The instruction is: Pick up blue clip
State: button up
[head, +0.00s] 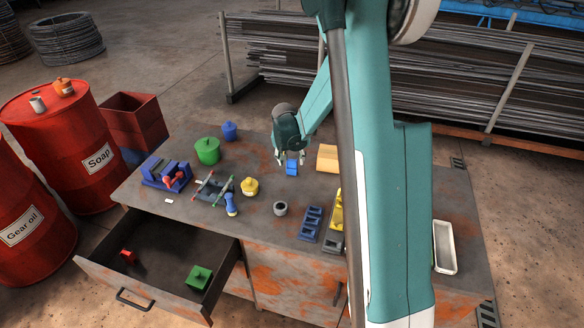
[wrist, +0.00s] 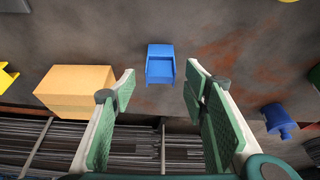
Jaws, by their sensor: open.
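The blue clip (wrist: 160,65) lies on the table top, centred just past and between the fingertips in the wrist view. In the head view the blue clip (head: 291,168) shows directly below my gripper (head: 279,159). My gripper (wrist: 158,82) is open and empty, with its green-padded fingers spread to either side of the clip. The fingers appear apart from the clip; the exact height above it is hard to tell.
A yellow-orange block (wrist: 76,85) lies close beside the left finger; it also shows in the head view (head: 327,157). A blue knobbed piece (wrist: 279,119) is to the right in the wrist view. A grey ring (head: 280,208) and a blue tray (head: 311,223) stand nearer the front edge. A drawer (head: 160,262) is open.

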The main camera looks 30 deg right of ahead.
aim_at(292, 161)
jog(key=shift+x, duration=2.35)
jog(key=c, duration=0.9)
